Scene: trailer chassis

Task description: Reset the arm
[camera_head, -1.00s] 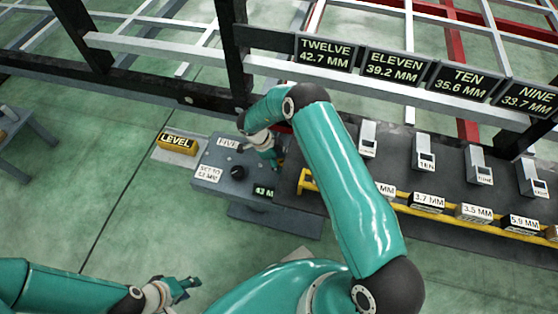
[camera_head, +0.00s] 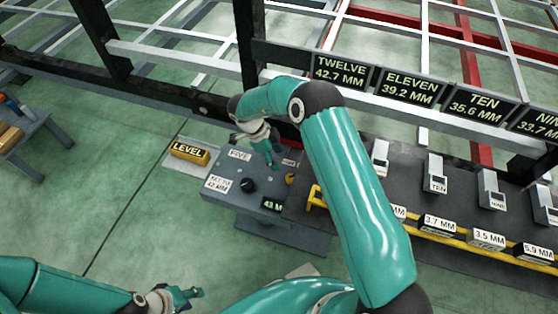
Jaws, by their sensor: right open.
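My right arm (camera_head: 345,180) reaches up and over to the left across the middle of the picture. My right gripper (camera_head: 273,158) is open and hangs above the grey control box (camera_head: 222,201), near its FIVE label, with nothing seen in its fingers. My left gripper (camera_head: 190,294) is low at the bottom left, over the green floor and apart from everything. Its fingers are small, and I cannot tell how far they are parted.
A yellow LEVEL block (camera_head: 189,153) lies on a pale plate left of the box. A dark bench (camera_head: 400,160) with grey devices and a yellow rail (camera_head: 440,234) runs right. The trailer frame (camera_head: 150,75) crosses behind. A side table (camera_head: 30,135) stands at far left. Open floor lies lower left.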

